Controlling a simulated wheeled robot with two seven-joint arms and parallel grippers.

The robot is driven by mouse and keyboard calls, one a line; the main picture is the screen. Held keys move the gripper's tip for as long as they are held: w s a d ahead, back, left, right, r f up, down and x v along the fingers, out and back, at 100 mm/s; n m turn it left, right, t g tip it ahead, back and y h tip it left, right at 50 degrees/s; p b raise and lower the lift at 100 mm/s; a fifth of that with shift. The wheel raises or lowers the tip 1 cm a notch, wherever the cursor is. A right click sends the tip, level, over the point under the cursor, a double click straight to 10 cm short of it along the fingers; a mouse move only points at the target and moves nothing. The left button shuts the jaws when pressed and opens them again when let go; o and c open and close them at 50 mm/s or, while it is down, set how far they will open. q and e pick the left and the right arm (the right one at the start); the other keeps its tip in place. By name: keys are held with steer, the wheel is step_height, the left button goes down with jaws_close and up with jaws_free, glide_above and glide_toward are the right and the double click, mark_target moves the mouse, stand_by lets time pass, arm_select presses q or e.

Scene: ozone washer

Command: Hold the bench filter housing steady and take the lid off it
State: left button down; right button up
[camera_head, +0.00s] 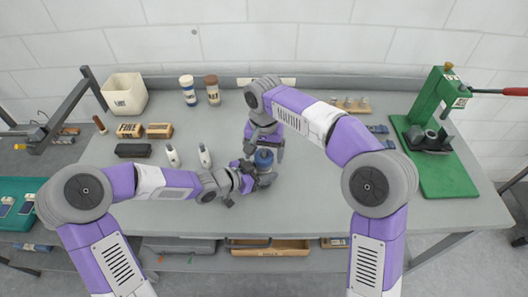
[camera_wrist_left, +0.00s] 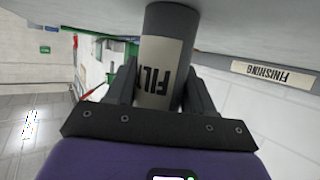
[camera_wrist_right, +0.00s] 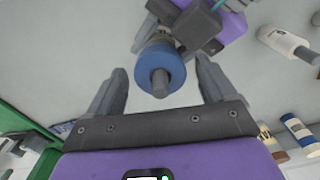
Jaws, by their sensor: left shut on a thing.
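The filter housing is a grey cylinder with a pale label; its body (camera_wrist_left: 170,22) stands out between the fingers in the left wrist view. My left gripper (camera_wrist_left: 161,85) is shut on the housing from the side. The blue round lid (camera_wrist_right: 147,68) with a grey knob (camera_wrist_right: 160,84) is on the housing; the lid (camera_head: 264,158) also shows in the head view. My right gripper (camera_wrist_right: 160,66) is open, with a finger on each side of the lid in its wrist view and gaps between. The right hand partly hides the housing in the head view.
A green press (camera_head: 438,135) stands at the right of the bench. A cream bin (camera_head: 124,95), wooden blocks (camera_head: 159,131), a black case (camera_head: 133,150) and white bottles (camera_head: 204,155) are at the left. Two jars (camera_head: 212,90) stand at the back. The bench's front middle is clear.

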step_height(320, 180, up, 4)
steer(key=shift+r, duration=0.3)
steer(key=shift+c, duration=0.5)
steer(key=r+m, duration=0.1)
steer(key=m, duration=0.1)
steer(key=shift+r+m, duration=0.2)
steer(key=shift+m, duration=0.2)
steer(key=r+m, duration=0.1)
steer(key=m, duration=0.2)
steer(key=shift+r+m, duration=0.4)
steer(key=shift+f, duration=3.95)
